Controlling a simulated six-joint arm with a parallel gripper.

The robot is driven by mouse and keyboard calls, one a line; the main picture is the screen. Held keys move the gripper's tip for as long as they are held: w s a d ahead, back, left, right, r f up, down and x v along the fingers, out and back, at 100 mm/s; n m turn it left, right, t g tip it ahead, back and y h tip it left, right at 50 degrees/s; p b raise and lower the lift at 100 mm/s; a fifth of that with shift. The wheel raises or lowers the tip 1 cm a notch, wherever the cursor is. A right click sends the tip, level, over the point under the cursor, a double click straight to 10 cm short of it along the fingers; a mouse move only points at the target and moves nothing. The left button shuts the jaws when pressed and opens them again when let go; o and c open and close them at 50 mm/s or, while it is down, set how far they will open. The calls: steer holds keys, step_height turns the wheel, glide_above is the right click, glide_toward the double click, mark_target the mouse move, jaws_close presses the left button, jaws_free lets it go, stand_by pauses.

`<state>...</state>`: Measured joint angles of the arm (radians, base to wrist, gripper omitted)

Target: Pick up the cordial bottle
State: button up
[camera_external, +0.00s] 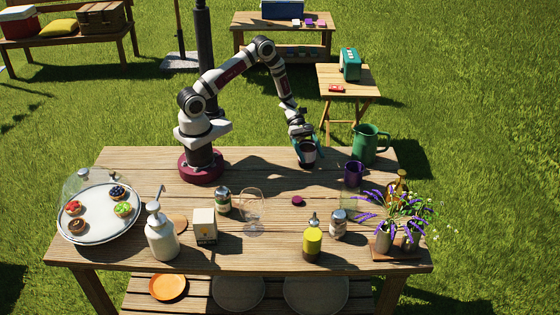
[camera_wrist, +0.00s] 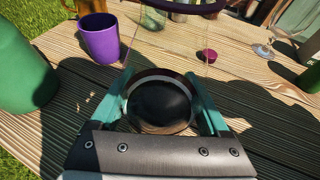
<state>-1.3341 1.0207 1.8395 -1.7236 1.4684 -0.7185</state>
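No bottle bears a label that I can read. An amber bottle (camera_external: 398,186) stands at the right end of the table, partly behind purple flowers, and may be the cordial bottle. A yellow-green bottle with a dark top (camera_external: 312,242) stands near the front edge. My gripper (camera_external: 310,150) is at the back of the table, far from both bottles. Its teal fingers (camera_wrist: 165,98) sit on either side of a dark, round vessel (camera_wrist: 160,108). I cannot tell whether they press on it or only surround it.
A green pitcher (camera_external: 369,144) and a purple cup (camera_external: 353,173) stand right of my gripper. A flower vase (camera_external: 384,238), a jar (camera_external: 338,224), a wine glass (camera_external: 252,207), a pump bottle (camera_external: 161,235) and a dessert tray (camera_external: 98,239) take up the front.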

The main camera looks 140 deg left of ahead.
mark_target(310, 143)
jaws_close()
steer(key=shift+r, duration=0.1)
steer(key=shift+r, duration=0.75)
steer(key=r, duration=0.2)
steer(key=shift+d+r, duration=0.2)
steer(key=shift+r, duration=0.2)
steer(key=w+d+r, duration=0.3)
steer(key=d+r, duration=0.3)
steer(key=d, duration=0.5)
steer(key=shift+r, duration=0.3)
stand_by(0.4)
